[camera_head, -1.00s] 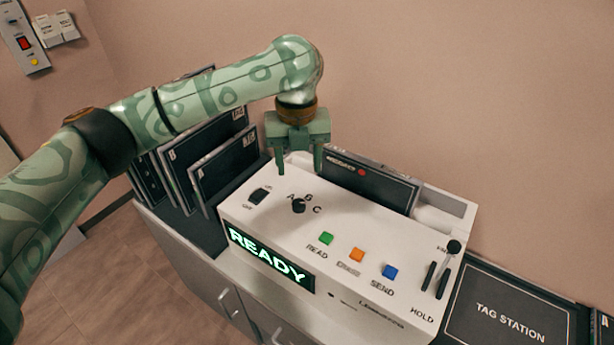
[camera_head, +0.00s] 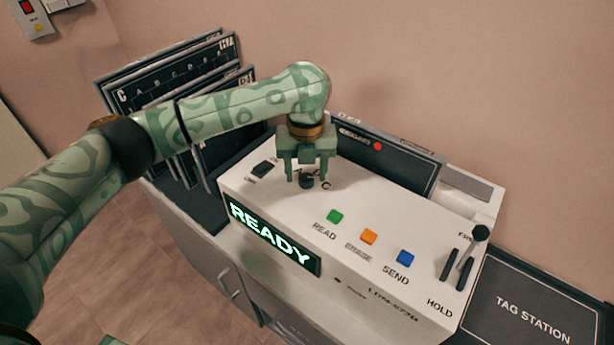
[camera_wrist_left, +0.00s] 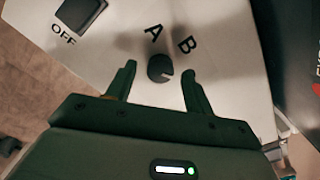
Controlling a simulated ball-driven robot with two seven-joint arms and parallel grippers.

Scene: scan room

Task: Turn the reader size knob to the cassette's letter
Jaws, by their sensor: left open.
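The black size knob (camera_head: 306,181) is on the white reader's (camera_head: 405,210) sloped top, with a letter C beside it in the head view. My left gripper (camera_head: 307,180) is open above the knob, with a finger at each side. In the left wrist view the knob (camera_wrist_left: 160,68) sits between the left gripper's fingertips (camera_wrist_left: 158,75), apart from both. Its pale mark points up and right, nearer the B than the A. A dark cassette (camera_head: 385,160) stands in the slot at the reader's back; its letter is not legible. My right gripper is not in view.
The reader's display (camera_head: 275,240) shows READY. Green (camera_head: 335,216), orange (camera_head: 369,236) and blue (camera_head: 405,258) buttons lie right of the knob. A black switch (camera_head: 264,168) is at left. Dark cassettes (camera_head: 165,75) stand in a rack behind my left arm.

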